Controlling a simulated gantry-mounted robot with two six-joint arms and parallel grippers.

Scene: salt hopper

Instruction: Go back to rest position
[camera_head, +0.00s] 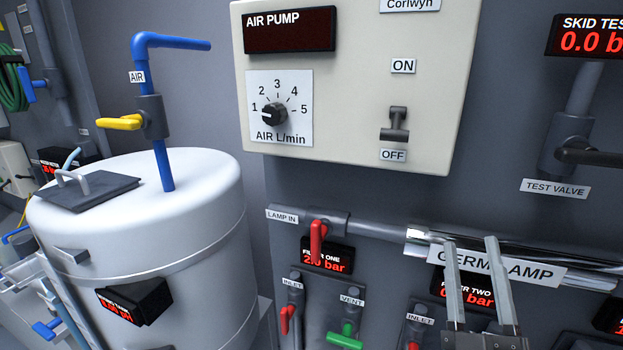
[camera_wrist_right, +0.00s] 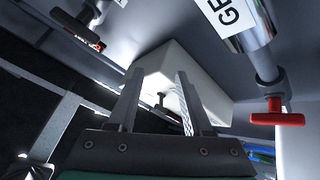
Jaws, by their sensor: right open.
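My right gripper (camera_head: 470,250) is at the lower right of the head view, in front of the germ lamp pipe and its label. Its two grey fingers point up and are apart, with nothing between them. The right wrist view also shows my right gripper (camera_wrist_right: 158,75) open and empty. Beyond its fingers there is the pale air pump box (camera_wrist_right: 215,95). My left gripper is not in the head view.
The air pump panel (camera_head: 350,170) is on the wall, its switch (camera_head: 395,125) near OFF. The white tank (camera_head: 150,235) stands left. A red lamp-in handle (camera_head: 317,242), a green vent handle (camera_head: 345,341) and the germ lamp label (camera_head: 497,268) are close to my right gripper.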

